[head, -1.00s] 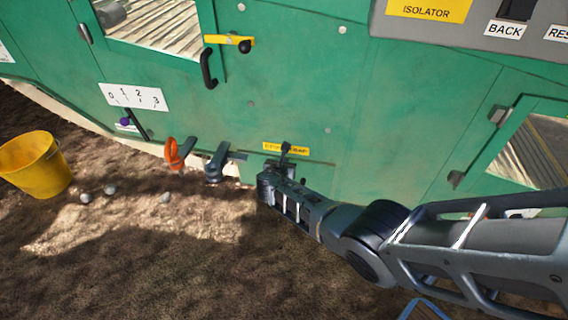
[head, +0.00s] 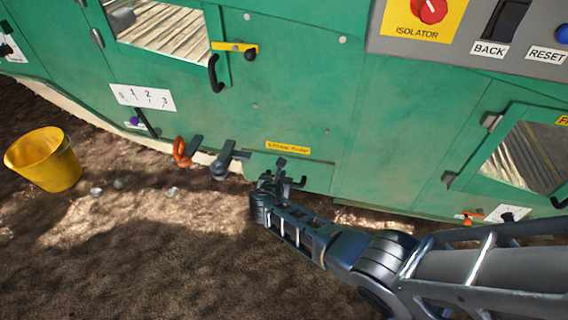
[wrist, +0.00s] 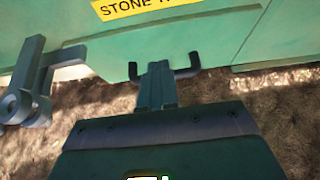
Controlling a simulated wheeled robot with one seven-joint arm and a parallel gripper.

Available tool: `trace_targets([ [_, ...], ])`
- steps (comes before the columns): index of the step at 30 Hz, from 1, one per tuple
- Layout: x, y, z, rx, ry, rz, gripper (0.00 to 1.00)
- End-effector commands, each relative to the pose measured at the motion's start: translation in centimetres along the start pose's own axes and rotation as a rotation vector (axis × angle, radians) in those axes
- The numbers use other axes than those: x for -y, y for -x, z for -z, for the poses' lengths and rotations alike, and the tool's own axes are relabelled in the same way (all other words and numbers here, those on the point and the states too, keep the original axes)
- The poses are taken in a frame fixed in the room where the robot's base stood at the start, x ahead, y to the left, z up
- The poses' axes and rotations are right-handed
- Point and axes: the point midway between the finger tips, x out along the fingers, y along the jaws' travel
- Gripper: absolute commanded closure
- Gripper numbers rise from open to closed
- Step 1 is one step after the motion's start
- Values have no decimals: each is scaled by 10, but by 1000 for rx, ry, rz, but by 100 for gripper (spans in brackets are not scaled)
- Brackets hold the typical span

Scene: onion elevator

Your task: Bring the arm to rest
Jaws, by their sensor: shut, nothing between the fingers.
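My arm reaches in from the lower right of the head view. My gripper (head: 281,166) is in front of the lower edge of the green machine (head: 300,100), just below a yellow label (head: 288,147). In the wrist view my gripper (wrist: 157,68) is shut, with its fingers together and empty. The tips are beside a dark bar handle (wrist: 188,70) below a yellow label reading "STONE" (wrist: 140,5). I cannot tell whether the fingers touch the handle.
A grey lever (head: 226,160) and an orange handle (head: 182,152) stick out left of my gripper. A yellow bucket (head: 45,160) and several small stones (head: 118,184) lie on the soil at left. Open soil (head: 150,260) lies in front of the machine. A control panel (head: 480,35) is top right.

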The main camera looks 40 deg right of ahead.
Motion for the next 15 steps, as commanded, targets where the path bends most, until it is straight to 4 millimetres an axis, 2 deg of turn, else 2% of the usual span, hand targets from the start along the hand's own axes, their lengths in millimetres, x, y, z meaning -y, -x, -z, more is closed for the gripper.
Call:
trace_targets([
  [1,-1,13,-4,-1,1,-3,100],
  [6,0,35,-1,-1,1,-2,100],
  [15,0,44,1,0,1,0,100],
])
